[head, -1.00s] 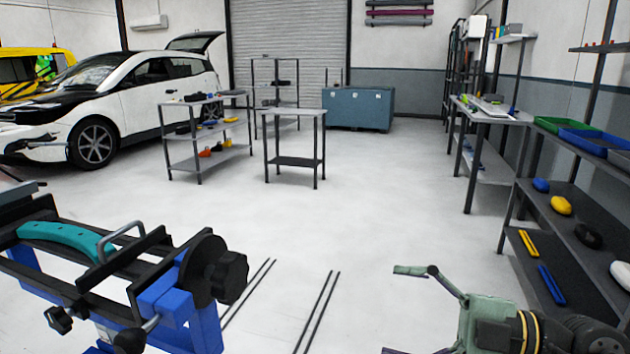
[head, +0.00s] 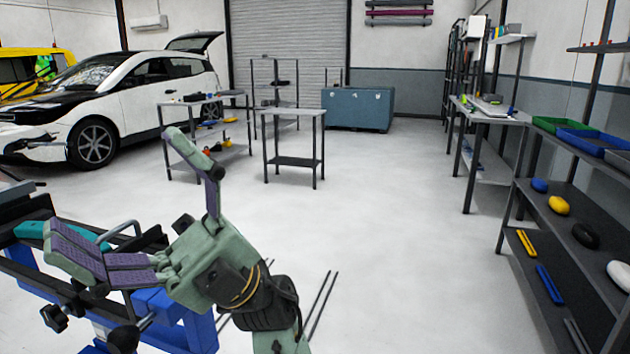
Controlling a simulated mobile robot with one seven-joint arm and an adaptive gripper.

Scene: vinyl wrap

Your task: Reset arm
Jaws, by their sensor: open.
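My gripper (head: 140,200) is at the lower left of the head view, in front of the blue and black work stand. The left finger covers part of the teal curved piece (head: 30,229) on the stand. I cannot tell whether the finger touches the stand or only passes in front of it.
The blue and black stand (head: 190,330) fills the lower left. Shelves (head: 545,225) with trays and small parts line the right side. A small table (head: 292,113), a cart, a white car (head: 150,85) and a blue chest (head: 357,108) stand farther back. The middle floor is clear.

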